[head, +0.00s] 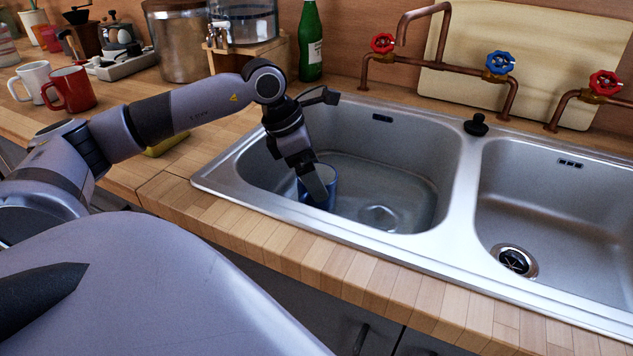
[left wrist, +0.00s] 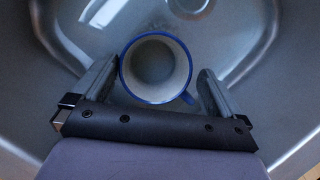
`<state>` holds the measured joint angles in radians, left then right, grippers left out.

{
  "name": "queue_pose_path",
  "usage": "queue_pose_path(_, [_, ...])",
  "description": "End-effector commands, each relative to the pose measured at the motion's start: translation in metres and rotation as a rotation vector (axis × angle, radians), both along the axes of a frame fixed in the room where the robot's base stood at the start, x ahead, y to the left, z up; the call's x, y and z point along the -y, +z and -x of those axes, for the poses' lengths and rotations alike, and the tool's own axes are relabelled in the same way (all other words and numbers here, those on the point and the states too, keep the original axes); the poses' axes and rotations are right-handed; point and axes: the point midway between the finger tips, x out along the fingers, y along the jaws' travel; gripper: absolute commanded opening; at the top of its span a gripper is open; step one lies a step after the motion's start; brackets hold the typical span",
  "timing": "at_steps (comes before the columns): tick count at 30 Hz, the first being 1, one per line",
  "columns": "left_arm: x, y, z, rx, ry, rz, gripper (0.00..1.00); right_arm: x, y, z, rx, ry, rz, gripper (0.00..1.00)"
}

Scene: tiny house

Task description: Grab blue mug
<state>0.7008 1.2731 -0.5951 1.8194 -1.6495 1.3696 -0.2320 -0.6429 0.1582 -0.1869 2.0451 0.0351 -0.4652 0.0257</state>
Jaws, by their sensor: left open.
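The blue mug (head: 328,187) stands in the left sink basin, partly hidden behind my left gripper (head: 318,190) in the head view. In the left wrist view the mug (left wrist: 156,68) is seen from above, with a blue rim, a pale inside and its handle toward the lower right. My left gripper (left wrist: 160,84) is open, with one finger on each side of the mug. I cannot tell whether the fingers touch it. My right gripper is not in view.
The left basin (head: 400,150) seems to hold shallow water. The right basin (head: 560,190) is empty. Copper taps (head: 430,62) rise behind the sink. A green bottle (head: 310,45), a white mug (head: 33,80) and a red mug (head: 70,88) stand on the wooden counter.

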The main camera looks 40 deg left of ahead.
Motion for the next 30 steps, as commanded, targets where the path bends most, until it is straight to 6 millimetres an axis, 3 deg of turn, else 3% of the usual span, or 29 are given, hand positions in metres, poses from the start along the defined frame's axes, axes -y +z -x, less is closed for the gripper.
queue_pose_path(12, [0.008,-0.048,-0.015,-0.001,0.000,0.001,1.00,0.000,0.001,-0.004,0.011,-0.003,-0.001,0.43])
queue_pose_path(19, [0.008,-0.049,-0.016,0.001,0.000,-0.001,1.00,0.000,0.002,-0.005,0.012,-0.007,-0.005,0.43])
queue_pose_path(24, [0.008,-0.049,-0.016,0.001,0.000,-0.001,0.46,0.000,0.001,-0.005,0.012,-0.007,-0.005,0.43])
queue_pose_path(30, [0.008,-0.048,-0.016,0.003,0.001,0.000,0.46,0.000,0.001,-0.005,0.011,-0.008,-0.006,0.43])
